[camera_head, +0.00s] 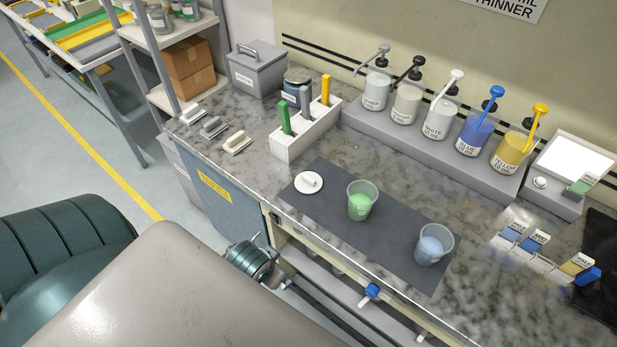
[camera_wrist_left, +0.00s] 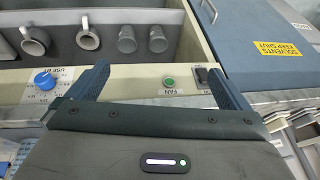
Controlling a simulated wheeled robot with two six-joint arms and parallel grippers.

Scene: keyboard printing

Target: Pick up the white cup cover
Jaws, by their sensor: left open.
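The white cup cover (camera_head: 308,183) is a flat round disc with a small raised handle. It lies on the dark mat (camera_head: 330,233) near its left end, beside a clear cup of green liquid (camera_head: 362,201). A second clear cup, with blue liquid (camera_head: 433,245), stands further right on the mat. In the left wrist view my left gripper (camera_wrist_left: 158,82) is open and empty, its fingers wide apart in front of the bench's front panel. The cover is not in that view. My right gripper is in neither view.
A white holder (camera_head: 305,133) with coloured sticks and a row of pump bottles (camera_head: 437,120) stand behind the mat.

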